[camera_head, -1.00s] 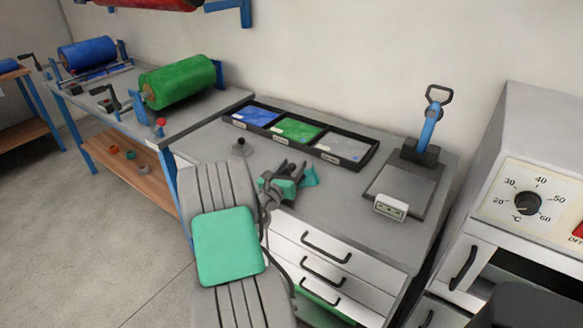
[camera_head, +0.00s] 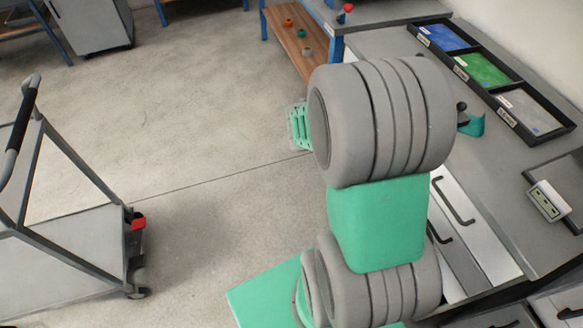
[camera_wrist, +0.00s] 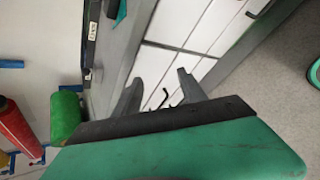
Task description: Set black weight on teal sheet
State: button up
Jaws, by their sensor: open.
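A small dark object (camera_head: 461,107), which looks like the black weight, shows on the grey counter just past my arm's edge. The teal sheet (camera_head: 474,124) is right beside it, with only a corner showing. My arm hides the rest, so I cannot tell whether the weight rests on the sheet or beside it. A teal patch (camera_wrist: 121,10) shows at the top edge of the wrist view. My gripper (camera_wrist: 158,83) is open and empty, in front of the white drawer fronts (camera_wrist: 155,65). In the head view my arm hides it.
A black tray with blue, green and grey compartments (camera_head: 480,72) lies along the counter's back. A plate with a small pale-faced box (camera_head: 548,201) is at right. A cart (camera_head: 85,240) stands left on open floor. A green roll (camera_wrist: 65,115) shows in the wrist view.

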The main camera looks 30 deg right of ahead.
jog(key=w+a+m+t+y, duration=0.25)
jog(key=a+m+y, duration=0.35)
jog(key=a, duration=1.4)
jog(key=s+a+r+m+g+y, duration=0.1)
jog(key=s+a+y, duration=0.1)
jog(key=a, duration=0.5)
jog(key=s+a+r+g+y, duration=0.1)
jog(key=s+a+r+y, duration=0.15)
jog(key=a, duration=0.45)
notch_tip(320, 180, up, 12)
jog(key=w+p, duration=0.1)
jog(key=p, duration=0.9)
jog(key=shift+w+r+m+t, duration=0.2)
jog(key=shift+m+t, duration=0.1)
jog(key=shift+t, duration=0.15)
